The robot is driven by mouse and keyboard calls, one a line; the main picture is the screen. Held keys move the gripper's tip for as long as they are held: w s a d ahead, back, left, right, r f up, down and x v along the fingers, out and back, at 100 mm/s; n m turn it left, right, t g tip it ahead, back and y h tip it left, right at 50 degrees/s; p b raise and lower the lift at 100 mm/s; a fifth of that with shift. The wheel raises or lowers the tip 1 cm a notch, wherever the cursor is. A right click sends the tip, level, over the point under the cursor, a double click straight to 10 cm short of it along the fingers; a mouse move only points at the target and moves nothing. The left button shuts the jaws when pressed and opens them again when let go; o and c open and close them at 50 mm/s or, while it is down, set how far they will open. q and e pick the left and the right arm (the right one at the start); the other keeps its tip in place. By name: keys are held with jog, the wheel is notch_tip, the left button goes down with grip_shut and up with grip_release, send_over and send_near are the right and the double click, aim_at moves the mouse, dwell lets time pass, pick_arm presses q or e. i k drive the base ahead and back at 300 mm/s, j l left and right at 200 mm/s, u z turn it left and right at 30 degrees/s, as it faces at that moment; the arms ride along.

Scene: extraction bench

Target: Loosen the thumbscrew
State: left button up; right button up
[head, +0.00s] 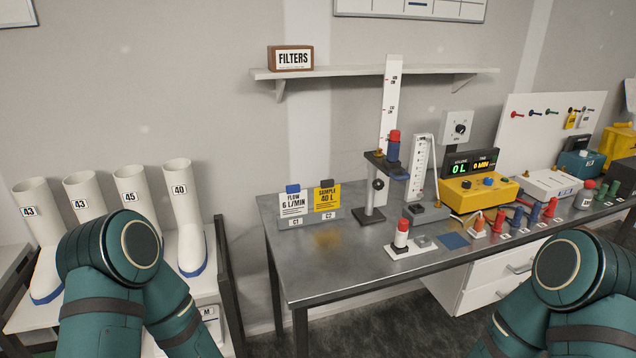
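The dark platform (384,164) carries a blue tube with a red cap (394,136) and a small brass-coloured piece. Only bent teal parts of my two arms show at the lower left and lower right, well in front of the stand. Neither gripper is in the picture.
Cards (292,203) stand at the bench's left. A red-capped vial (402,233) on a white plate stands before the stand; a flow tube (421,165) and yellow pump (480,192) stand right. A shelf (340,71) hangs behind. The bench's front left is clear.

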aim_at(379, 184)
jog(key=i+l+u, duration=0.1)
jog(key=l+u, duration=1.15)
jog(key=l, duration=0.55)
jog(key=k+l, duration=0.1)
jog(key=l, duration=0.55)
jog(key=k+l+u, duration=0.1)
jog(key=l, duration=0.2)
